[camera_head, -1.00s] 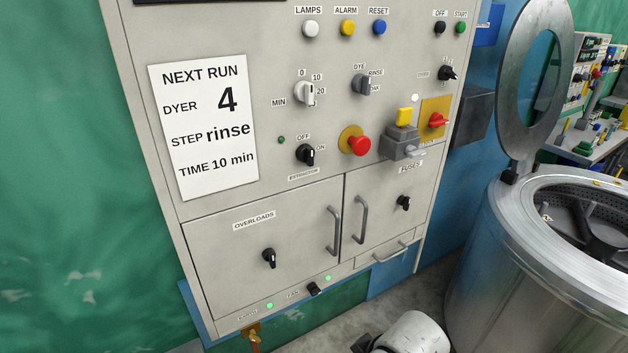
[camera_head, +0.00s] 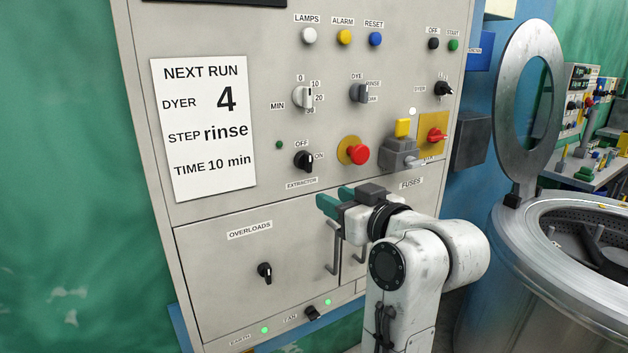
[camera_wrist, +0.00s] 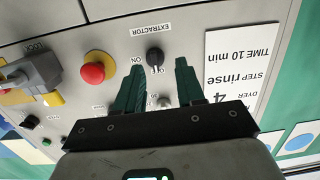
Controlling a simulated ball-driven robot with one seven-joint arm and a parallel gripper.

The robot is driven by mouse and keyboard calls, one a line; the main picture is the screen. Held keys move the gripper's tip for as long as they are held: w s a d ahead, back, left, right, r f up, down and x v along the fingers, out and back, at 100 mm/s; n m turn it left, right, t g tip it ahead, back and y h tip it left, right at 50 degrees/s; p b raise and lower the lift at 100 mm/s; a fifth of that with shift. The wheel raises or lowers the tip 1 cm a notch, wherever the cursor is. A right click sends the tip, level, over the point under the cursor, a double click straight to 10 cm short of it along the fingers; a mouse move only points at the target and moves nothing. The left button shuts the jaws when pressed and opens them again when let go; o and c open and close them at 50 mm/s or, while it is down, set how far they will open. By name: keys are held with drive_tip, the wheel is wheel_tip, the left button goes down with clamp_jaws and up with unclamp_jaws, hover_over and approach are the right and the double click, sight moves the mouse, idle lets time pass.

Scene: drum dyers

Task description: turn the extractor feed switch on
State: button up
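The extractor feed switch (camera_head: 303,161) is a black rotary knob on the grey panel, with OFF above it, ON to its right and EXTRACTOR below. Its grip looks roughly upright, nearer OFF, but it is small. The small green lamp (camera_head: 279,145) up-left of it looks dark. My gripper (camera_head: 329,199) is just below and right of the switch in the head view, its green fingers apart and empty. In the wrist view the switch (camera_wrist: 155,55) shows upside down beyond the gap between the open fingertips (camera_wrist: 161,66), apart from them.
A red mushroom button (camera_head: 359,154) sits to the right of the switch. Door handles (camera_head: 331,246) stick out below. A NEXT RUN card (camera_head: 205,130) is flat on the panel at left.

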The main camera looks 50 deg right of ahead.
sight(310, 163)
drive_tip(key=shift+m+t+h, duration=0.3)
drive_tip(key=shift+t+h, duration=0.2)
drive_tip(key=w+d+r, duration=0.1)
drive_tip(key=w, duration=0.2)
drive_tip(key=w+d+r, duration=0.1)
drive_tip(key=w, duration=0.2)
drive_tip(key=w+d+r+p, duration=0.1)
drive_tip(key=w+d, duration=0.1)
drive_tip(key=w, duration=0.1)
drive_tip(key=shift+w, duration=0.4)
drive_tip(key=shift+f, duration=0.1)
clamp_jaws()
